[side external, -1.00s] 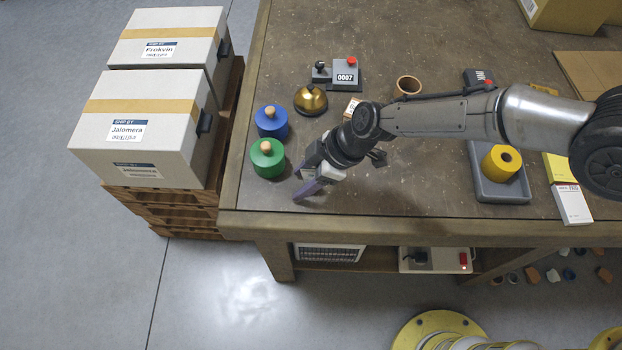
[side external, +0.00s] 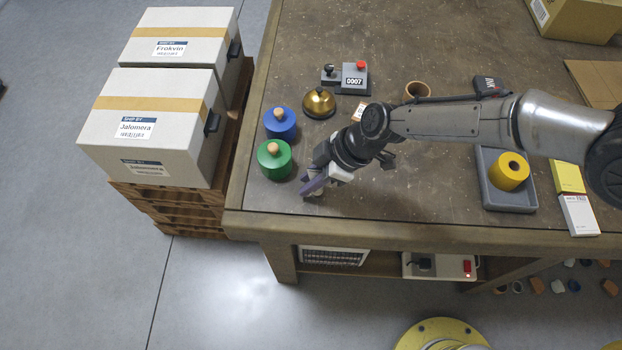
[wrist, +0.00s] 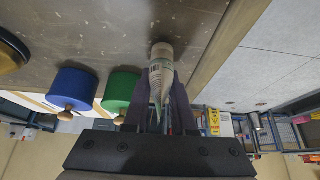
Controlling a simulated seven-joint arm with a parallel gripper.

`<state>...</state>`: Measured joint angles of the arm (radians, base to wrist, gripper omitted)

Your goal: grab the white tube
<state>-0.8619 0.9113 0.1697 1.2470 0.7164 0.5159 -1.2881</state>
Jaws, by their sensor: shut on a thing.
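The white tube (wrist: 162,68) is in the wrist view, pale with small green print and a light round cap at its far end. My gripper (wrist: 163,90) is shut on it, with one dark finger on each side of the tube. In the side external view my gripper (side external: 313,188) is near the front left corner of the workbench (side external: 420,215). A small white bit of the tube (side external: 318,194) shows there at the fingertips; the fingers hide most of it. I cannot tell whether the tube touches the bench top.
A green cylinder with a wooden knob (side external: 274,165) stands just left of my gripper, with a blue one (side external: 280,128) behind it. A brass bell (side external: 319,104) and a counter box (side external: 350,80) are farther back. A grey tray (side external: 505,195) holds a yellow roll (side external: 508,172).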

